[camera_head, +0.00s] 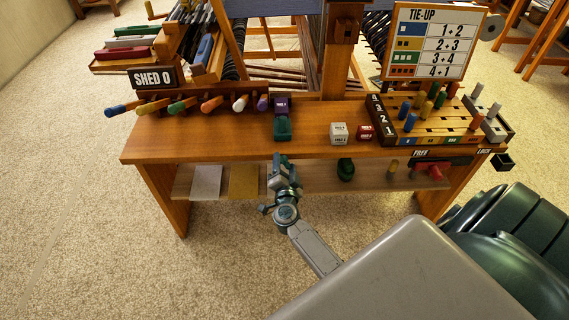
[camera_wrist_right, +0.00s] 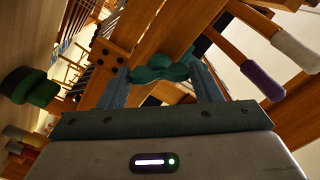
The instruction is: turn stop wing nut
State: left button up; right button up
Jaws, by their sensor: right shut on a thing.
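A green, lobed wing nut (camera_wrist_right: 160,68) shows in the wrist view, against the wooden bench. My right gripper (camera_wrist_right: 163,82) has one finger on each side of it and is shut on it. In the head view my right gripper (camera_head: 281,162) is at the bench's front edge, just below a small green piece (camera_head: 283,127). A purple block (camera_head: 281,104) stands right behind that piece. The wing nut's contact with the fingers is too small to make out in the head view. My left gripper is not in view.
Colored handles (camera_head: 211,104) stick out left of the purple block. A lower shelf (camera_head: 310,180) holds a dark green object (camera_head: 346,169). Carpet in front is open.

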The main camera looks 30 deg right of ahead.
jog(key=shift+m, duration=1)
jog(key=shift+f+m, duration=0.1)
jog(key=shift+m, duration=0.8)
jog(key=m, duration=0.3)
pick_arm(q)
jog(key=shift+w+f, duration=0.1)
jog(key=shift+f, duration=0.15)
pick_arm(e)
jog(key=shift+m, duration=0.4)
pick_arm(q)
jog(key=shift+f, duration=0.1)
pick_arm(e)
jog(key=o, duration=1)
jog(key=shift+s, duration=0.1)
